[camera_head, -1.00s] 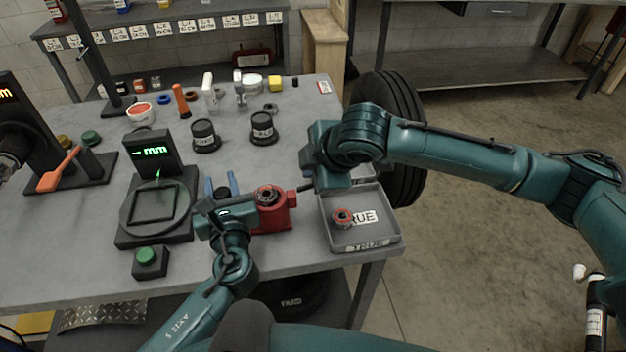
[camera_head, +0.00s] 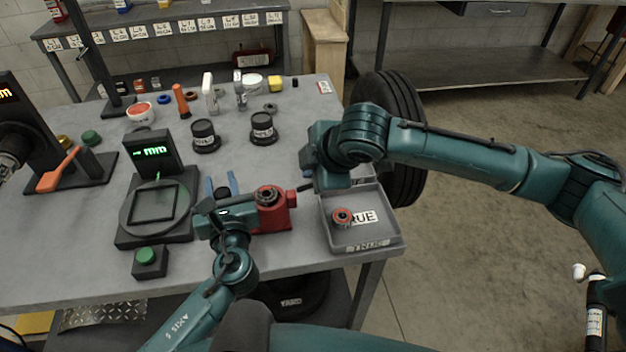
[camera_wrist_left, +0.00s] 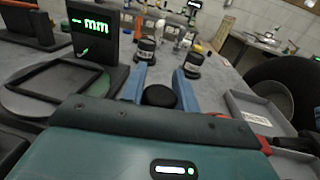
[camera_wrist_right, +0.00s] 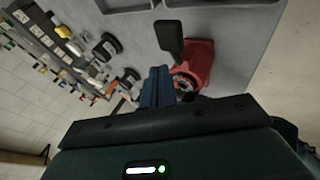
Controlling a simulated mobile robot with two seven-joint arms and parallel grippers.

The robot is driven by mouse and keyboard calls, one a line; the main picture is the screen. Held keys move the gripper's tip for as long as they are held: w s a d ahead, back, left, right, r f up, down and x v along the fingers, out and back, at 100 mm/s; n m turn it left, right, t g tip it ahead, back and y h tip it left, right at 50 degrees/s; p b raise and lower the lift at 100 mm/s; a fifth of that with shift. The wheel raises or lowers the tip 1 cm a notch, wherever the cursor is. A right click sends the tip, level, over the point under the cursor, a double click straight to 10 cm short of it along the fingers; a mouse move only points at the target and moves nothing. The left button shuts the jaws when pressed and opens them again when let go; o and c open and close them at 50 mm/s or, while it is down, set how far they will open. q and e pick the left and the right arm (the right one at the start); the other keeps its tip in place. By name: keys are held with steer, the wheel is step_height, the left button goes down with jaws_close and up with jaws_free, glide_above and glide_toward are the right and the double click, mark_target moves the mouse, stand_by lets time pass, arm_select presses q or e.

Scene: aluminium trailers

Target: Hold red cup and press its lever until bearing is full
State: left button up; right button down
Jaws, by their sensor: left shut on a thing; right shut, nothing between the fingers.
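A black lever (camera_wrist_right: 168,36) sticks out from the cup on the tray side. My right gripper (camera_wrist_right: 157,78) is shut and empty, its fingers close to the cup and lever; whether they touch cannot be told.
A grey tray (camera_head: 389,237) labelled TRUE, holding a red-ringed bearing (camera_head: 342,217), is right of the cup. A gauge with a green display (camera_head: 154,152) and a green button (camera_head: 146,256) are on the left. Two black labelled pots (camera_head: 204,136) (camera_head: 263,129) stand behind.

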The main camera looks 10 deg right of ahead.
steer(key=shift+f, duration=0.15)
steer(key=shift+d+f, duration=0.15)
steer(key=shift+f, duration=0.15)
steer(key=shift+d+f, duration=0.2)
steer(key=shift+f, duration=0.4)
steer(key=shift+d+f, duration=0.2)
steer(key=shift+f, duration=0.4)
stand_by(1.3)
steer(key=shift+r, duration=0.15)
steer(key=shift+a+r, duration=0.25)
steer(key=shift+r, duration=0.45)
steer(key=shift+a+r, duration=0.2)
steer(key=shift+r, duration=0.5)
steer(key=shift+a+r, duration=0.1)
steer(key=shift+r, duration=0.05)
steer(key=shift+a+r, duration=0.25)
steer(key=shift+r, duration=0.5)
steer(key=shift+a+r, duration=0.2)
steer(key=shift+r, duration=0.6)
steer(key=shift+a+r, duration=0.25)
steer(key=shift+r, duration=0.5)
steer(key=shift+a+r, duration=0.3)
steer(key=shift+r, duration=0.65)
steer(key=shift+a+r, duration=0.25)
steer(key=shift+r, duration=0.65)
